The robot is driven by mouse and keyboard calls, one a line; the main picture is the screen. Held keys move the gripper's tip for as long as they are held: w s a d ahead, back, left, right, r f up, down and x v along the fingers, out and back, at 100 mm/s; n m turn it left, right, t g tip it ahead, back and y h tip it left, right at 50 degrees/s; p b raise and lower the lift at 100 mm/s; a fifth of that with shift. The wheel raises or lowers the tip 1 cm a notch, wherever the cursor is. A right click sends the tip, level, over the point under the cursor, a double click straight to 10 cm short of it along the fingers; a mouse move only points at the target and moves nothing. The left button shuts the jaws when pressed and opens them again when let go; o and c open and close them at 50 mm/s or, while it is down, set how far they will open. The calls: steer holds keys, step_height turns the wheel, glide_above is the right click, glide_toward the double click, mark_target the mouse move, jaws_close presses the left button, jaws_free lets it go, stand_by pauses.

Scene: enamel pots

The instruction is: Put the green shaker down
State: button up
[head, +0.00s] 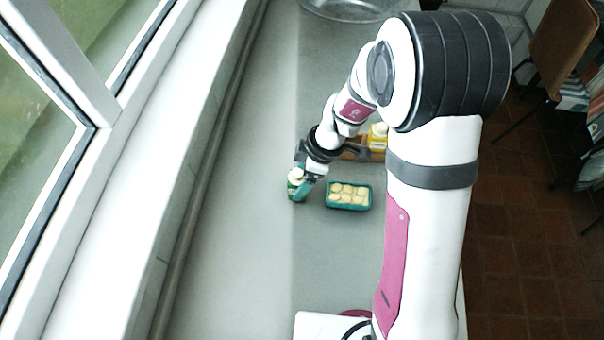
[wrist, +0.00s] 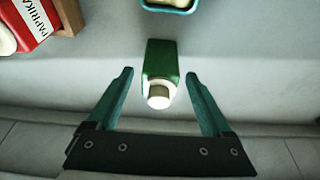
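The green shaker (head: 292,190) with a white cap appears to stand upright on the grey counter. It also shows in the wrist view (wrist: 162,62), its pale cap towards the camera. My gripper (head: 304,187) is around the shaker, with one teal finger on each side. In the wrist view my gripper (wrist: 160,75) is open, with a gap between the shaker and each finger. In the head view a finger partly covers the shaker.
A teal tray (head: 348,208) of pale round items sits just right of the shaker. A wooden holder (wrist: 72,18) with a red paprika pack (wrist: 25,22) and a yellow container (head: 378,137) stands behind it. The counter left of the shaker is clear, up to the window ledge.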

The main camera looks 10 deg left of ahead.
steer(key=v, duration=1.2)
steer(key=s+d+r+m, duration=0.2)
steer(key=s+d+m, duration=0.1)
steer(key=s+m, duration=0.7)
steer(key=s+d+r+m+h, duration=0.1)
steer(key=s+d+r+m, duration=0.2)
steer(key=s+m, duration=0.7)
steer(key=d+m, duration=0.1)
steer(key=m, duration=0.2)
steer(key=shift+s+d+m+h, duration=0.3)
steer(key=shift+s+d, duration=0.05)
steer(key=shift+s, duration=0.05)
